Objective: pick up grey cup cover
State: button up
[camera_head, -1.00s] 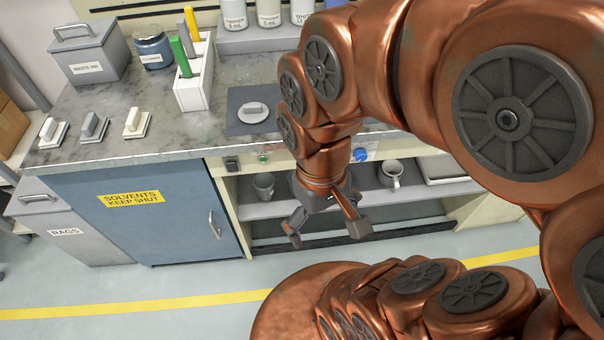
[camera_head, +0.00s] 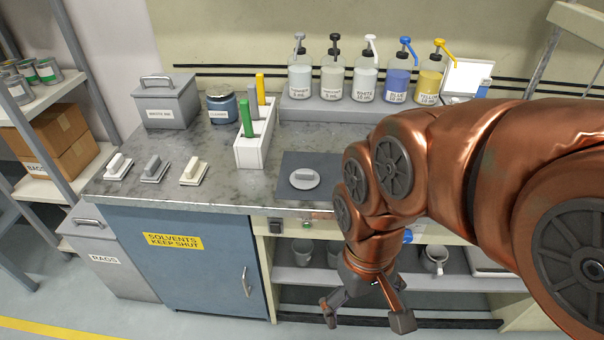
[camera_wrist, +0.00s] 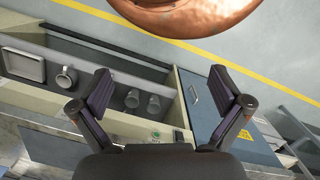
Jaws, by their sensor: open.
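A round light-grey cover (camera_head: 305,179) with a raised grip on top lies on a dark square mat (camera_head: 287,196) on the counter. It looks like the grey cup cover. My gripper (camera_head: 366,312) is open and empty. It hangs below the counter's front edge, in front of the lower shelf, lower than the cover and to its right in the head view. In the wrist view my gripper's two fingers (camera_wrist: 160,90) are spread wide with nothing between them. The cover cannot be made out in the wrist view.
White, grey (camera_head: 154,168) and cream handled blocks stand on the counter's left. A white holder (camera_head: 254,149) with coloured sticks stands behind the mat's left. Pump bottles (camera_head: 365,78) line the back. Cups (camera_head: 434,259) stand on the lower shelf. A blue cabinet (camera_head: 190,262) is left.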

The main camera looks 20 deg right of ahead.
aim_at(302, 179)
jog(key=u, duration=2.25)
jog(key=i, duration=1.7)
jog(key=z, duration=3)
jog(key=i, duration=0.5)
jog(key=u, duration=0.05)
